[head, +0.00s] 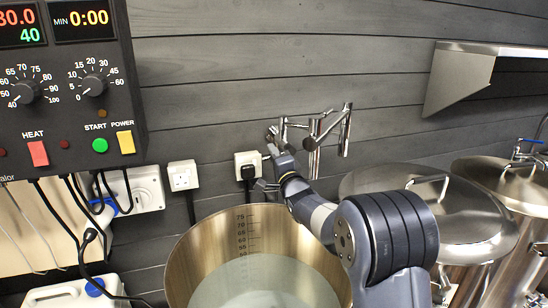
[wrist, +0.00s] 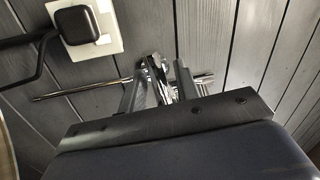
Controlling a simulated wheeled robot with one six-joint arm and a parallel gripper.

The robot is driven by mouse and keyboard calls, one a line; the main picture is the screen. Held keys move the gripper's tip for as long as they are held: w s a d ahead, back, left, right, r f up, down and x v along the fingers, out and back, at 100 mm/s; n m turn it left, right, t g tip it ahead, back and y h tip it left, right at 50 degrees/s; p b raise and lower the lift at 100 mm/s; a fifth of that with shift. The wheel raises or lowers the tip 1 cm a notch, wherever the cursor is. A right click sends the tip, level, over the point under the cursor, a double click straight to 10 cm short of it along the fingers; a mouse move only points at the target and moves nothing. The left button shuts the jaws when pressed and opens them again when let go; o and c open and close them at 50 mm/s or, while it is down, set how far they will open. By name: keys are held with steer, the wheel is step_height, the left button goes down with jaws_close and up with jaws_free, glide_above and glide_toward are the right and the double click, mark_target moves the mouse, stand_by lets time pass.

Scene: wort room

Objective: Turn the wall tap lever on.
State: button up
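The chrome wall tap (head: 314,134) is mounted on the grey plank wall, with its jointed spout folded out to the right. My gripper (head: 274,136) is at the left part of the tap, in front of the wall. In the wrist view, the two fingers of my gripper (wrist: 158,78) stand apart, with shiny chrome tap parts (wrist: 154,68) between them. A thin chrome rod (wrist: 75,91) runs out to the left past the fingers. Which part is the lever, and whether the fingers touch it, I cannot tell. My arm hides part of the tap's lower side.
A large open steel kettle (head: 240,220) with pale liquid stands below. Lidded steel vessels (head: 440,205) stand at right under a steel shelf (head: 462,80). A control box (head: 70,85) hangs at left. A socket with a black plug (head: 248,168) is close to my gripper.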

steer(key=b+v, duration=0.3)
steer(key=v, duration=0.8)
steer(key=shift+b, duration=0.35)
steer(key=shift+w+a+r, duration=0.1)
steer(key=p+x, duration=0.3)
steer(key=x, duration=0.7)
steer(key=shift+w+a+p, duration=0.1)
steer(key=shift+w+p, duration=0.2)
steer(key=shift+p, duration=0.1)
